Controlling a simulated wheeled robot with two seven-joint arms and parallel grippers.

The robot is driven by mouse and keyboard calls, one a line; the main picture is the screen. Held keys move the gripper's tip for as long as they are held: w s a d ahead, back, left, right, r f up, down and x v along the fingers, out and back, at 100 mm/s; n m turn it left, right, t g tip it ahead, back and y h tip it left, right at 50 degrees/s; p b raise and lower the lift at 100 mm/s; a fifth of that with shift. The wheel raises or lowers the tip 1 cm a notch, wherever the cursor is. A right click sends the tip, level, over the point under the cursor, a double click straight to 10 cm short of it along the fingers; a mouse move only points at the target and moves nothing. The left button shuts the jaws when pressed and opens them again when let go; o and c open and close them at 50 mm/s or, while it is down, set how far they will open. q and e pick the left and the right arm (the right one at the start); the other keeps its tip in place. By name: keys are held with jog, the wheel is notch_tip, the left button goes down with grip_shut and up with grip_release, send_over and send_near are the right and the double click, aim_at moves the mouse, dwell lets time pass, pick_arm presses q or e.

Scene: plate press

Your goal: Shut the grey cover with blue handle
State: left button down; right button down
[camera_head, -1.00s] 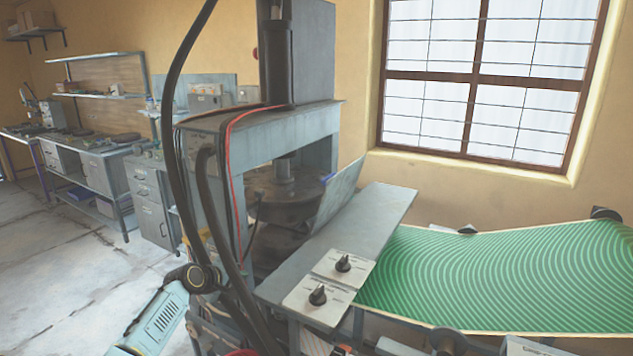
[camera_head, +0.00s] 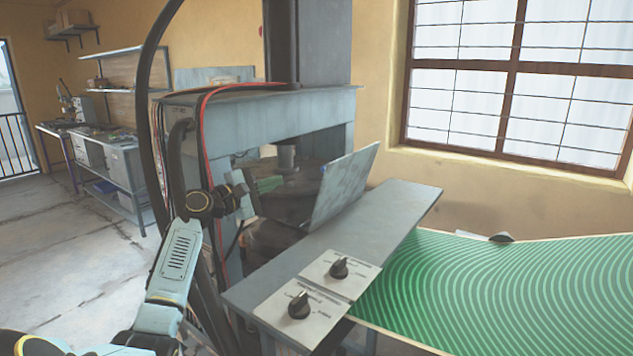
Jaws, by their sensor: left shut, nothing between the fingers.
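The grey cover (camera_head: 343,188) is a thin metal plate standing tilted up at the front opening of the press, behind the grey ledge. A small bit of blue at its upper left edge may be the handle; most of the handle is hidden. My left gripper (camera_head: 252,188) reaches in from the left at the press opening. It is shut and empty, left of the cover and apart from it. Its fingertips are small and hard to make out. My right gripper is out of view.
The press frame (camera_head: 270,108) surrounds the opening, with black and red cables at its left front. A grey ledge (camera_head: 385,215) carries two black knobs (camera_head: 298,305) in front of the cover. A green striped surface (camera_head: 500,285) lies right.

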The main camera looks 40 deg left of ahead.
aim_at(341, 181)
pick_arm(q)
jog(key=w+d+r+p, duration=0.2)
jog(key=w+d, duration=0.3)
jog(key=w, duration=0.5)
jog(key=shift+p, duration=0.35)
jog(key=shift+d, duration=0.1)
